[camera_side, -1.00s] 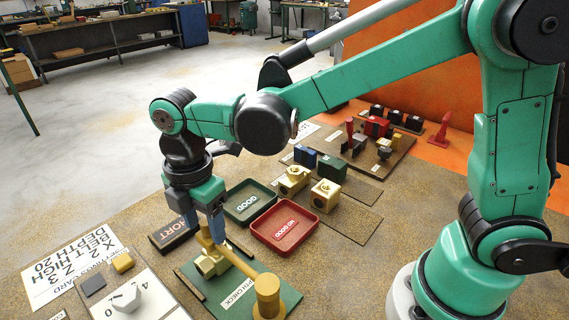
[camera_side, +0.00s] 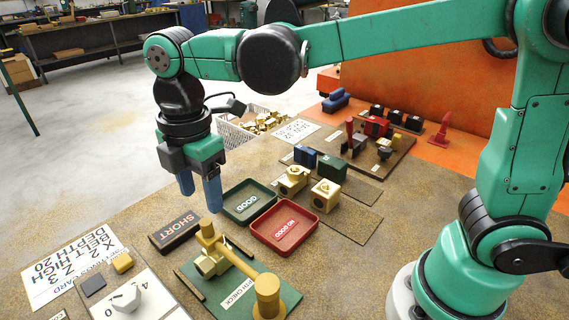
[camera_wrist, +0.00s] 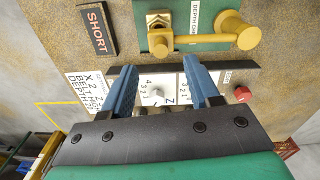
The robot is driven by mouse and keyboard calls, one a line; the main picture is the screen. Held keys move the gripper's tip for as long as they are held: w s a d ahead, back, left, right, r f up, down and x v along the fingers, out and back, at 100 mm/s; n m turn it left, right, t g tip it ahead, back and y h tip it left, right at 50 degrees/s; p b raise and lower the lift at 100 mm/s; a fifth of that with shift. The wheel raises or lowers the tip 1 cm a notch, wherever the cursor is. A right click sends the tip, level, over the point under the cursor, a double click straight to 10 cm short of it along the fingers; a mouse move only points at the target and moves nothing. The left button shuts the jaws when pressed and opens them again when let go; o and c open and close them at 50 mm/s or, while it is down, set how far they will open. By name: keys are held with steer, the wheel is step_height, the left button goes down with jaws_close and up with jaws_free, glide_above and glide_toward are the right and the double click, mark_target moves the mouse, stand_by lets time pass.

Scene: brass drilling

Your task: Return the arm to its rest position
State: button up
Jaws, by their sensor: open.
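My gripper (camera_side: 200,190) hangs above the table with its blue fingers pointing down, open and empty. In the side view it is above and behind the brass depth check gauge (camera_side: 238,262), near the black SHORT block (camera_side: 174,231). In the wrist view the two blue fingers of my gripper (camera_wrist: 160,85) stand apart with nothing between them. The green depth check plate (camera_wrist: 206,22) with its brass arm and a brass block (camera_wrist: 160,20) lies beyond the fingertips, apart from them.
A green GOOD tray (camera_side: 235,216) and a red NO GOOD tray (camera_side: 258,237) stand in the middle of the table. Brass blocks (camera_side: 326,195) and a drilling fixture (camera_side: 384,160) lie behind. A dial panel (camera_side: 126,299) is in front.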

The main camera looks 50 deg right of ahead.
steer(key=s+d+f+m+t, duration=0.1)
steer(key=s+d+m+t, duration=0.1)
steer(key=d+m, duration=0.5)
steer(key=s+d+m+t, duration=0.3)
steer(key=d+m+t, duration=0.2)
steer(key=m, duration=0.7)
steer(key=d, duration=0.2)
steer(key=shift+d+f, duration=0.35)
